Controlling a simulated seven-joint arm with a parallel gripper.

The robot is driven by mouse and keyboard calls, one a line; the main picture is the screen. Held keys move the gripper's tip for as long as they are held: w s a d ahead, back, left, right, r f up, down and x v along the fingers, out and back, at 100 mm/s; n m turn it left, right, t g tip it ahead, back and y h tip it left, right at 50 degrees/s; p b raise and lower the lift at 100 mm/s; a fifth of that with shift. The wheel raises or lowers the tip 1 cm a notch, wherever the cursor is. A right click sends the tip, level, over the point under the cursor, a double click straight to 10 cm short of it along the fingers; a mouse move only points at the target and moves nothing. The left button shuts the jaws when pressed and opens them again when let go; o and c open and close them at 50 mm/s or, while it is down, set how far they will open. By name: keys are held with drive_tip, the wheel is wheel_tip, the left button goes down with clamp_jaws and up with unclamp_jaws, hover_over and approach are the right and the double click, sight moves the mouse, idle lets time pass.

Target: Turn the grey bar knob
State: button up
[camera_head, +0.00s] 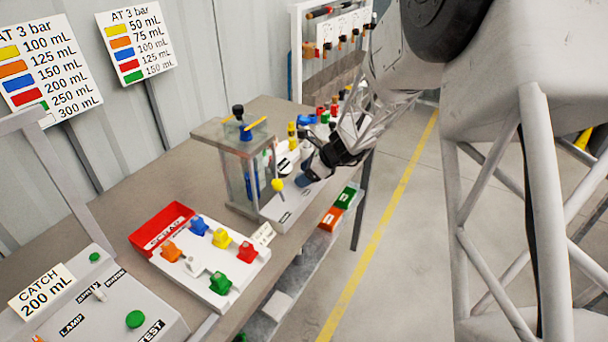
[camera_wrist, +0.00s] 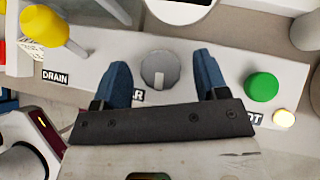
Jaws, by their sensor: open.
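The grey bar knob (camera_wrist: 159,69) is a round dial with a pale upright bar, on a light panel (camera_wrist: 95,62) in the wrist view. A label ending in "AR" sits below it, partly hidden. My gripper (camera_wrist: 162,77) is open, with its two blue fingers apart, one on each side of the knob in the picture. Whether the fingers touch the knob cannot be told. In the head view my gripper (camera_head: 316,170) is over the panel (camera_head: 290,203) at the table's front edge, and it hides the knob there.
A yellow knob (camera_wrist: 44,26) by a "DRAIN" label is to the left. A green button (camera_wrist: 262,86) and a lit lamp (camera_wrist: 284,119) are to the right. A clear tank (camera_head: 237,170) stands behind the panel. A tray of coloured parts (camera_head: 190,263) is at the near left.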

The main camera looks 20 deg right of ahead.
drive_tip(key=shift+a+f, duration=0.15)
drive_tip(key=c, duration=0.9)
